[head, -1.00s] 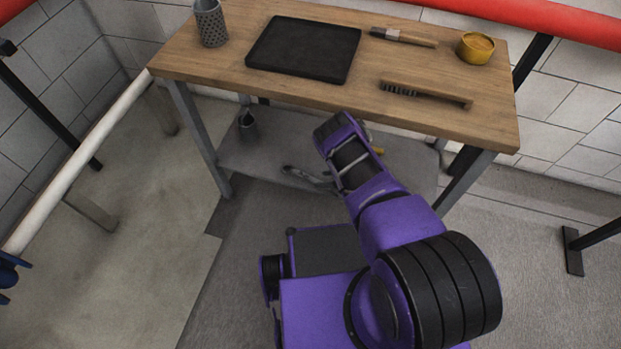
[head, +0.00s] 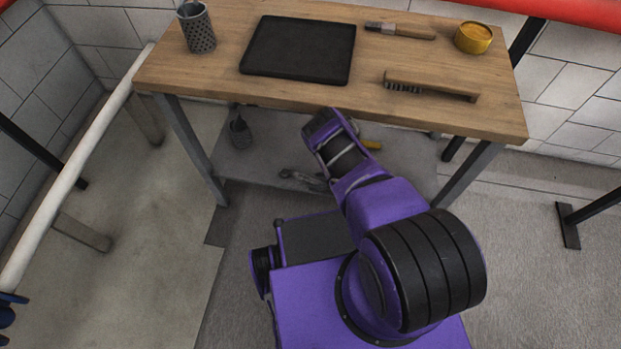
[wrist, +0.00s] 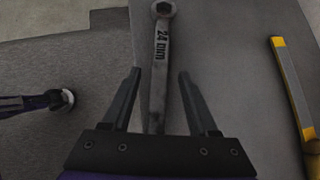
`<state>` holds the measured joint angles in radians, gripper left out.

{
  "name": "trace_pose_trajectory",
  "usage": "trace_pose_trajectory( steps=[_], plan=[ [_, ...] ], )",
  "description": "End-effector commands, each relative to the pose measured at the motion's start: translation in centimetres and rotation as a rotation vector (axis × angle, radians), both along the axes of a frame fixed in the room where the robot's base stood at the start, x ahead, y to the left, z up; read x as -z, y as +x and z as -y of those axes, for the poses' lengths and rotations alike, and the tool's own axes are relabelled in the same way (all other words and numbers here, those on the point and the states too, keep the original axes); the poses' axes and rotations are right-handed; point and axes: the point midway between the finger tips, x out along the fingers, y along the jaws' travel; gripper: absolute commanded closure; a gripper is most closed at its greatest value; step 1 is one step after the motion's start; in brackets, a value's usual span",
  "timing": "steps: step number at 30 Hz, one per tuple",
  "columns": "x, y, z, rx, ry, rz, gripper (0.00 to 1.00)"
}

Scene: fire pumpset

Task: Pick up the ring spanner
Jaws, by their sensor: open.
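The ring spanner (wrist: 162,45) is grey metal and marked "24 mm". It lies on the lower shelf, its ring end at the top of the wrist view and its shaft running down towards my gripper. My gripper (wrist: 158,72) is open, with one finger on each side of the shaft and a visible gap on both sides. The spanner's near end is hidden behind the gripper body. I cannot tell the height of the fingers above the shelf. In the head view, the spanner and gripper tips are small, dark and hard to separate, left of my wrist below the tabletop.
The lower shelf (head: 255,165) lies under the wooden tabletop (head: 290,92), between the legs. A yellow-edged tool (wrist: 291,85) lies right of the spanner in the wrist view. The tabletop edge overhangs close to my wrist.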

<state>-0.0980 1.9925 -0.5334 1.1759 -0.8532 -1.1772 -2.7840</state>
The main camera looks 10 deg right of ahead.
Motion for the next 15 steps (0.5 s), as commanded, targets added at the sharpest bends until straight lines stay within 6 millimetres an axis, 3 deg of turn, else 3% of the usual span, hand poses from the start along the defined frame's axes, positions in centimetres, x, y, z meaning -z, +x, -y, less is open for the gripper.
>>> trace_pose_trajectory(
  steps=[11,15],
  plan=[
    [0.19,-0.33,0.14,0.000,0.000,0.000,0.40],
    [0.18,-0.33,0.14,0.000,0.000,0.000,0.62]
  ],
)
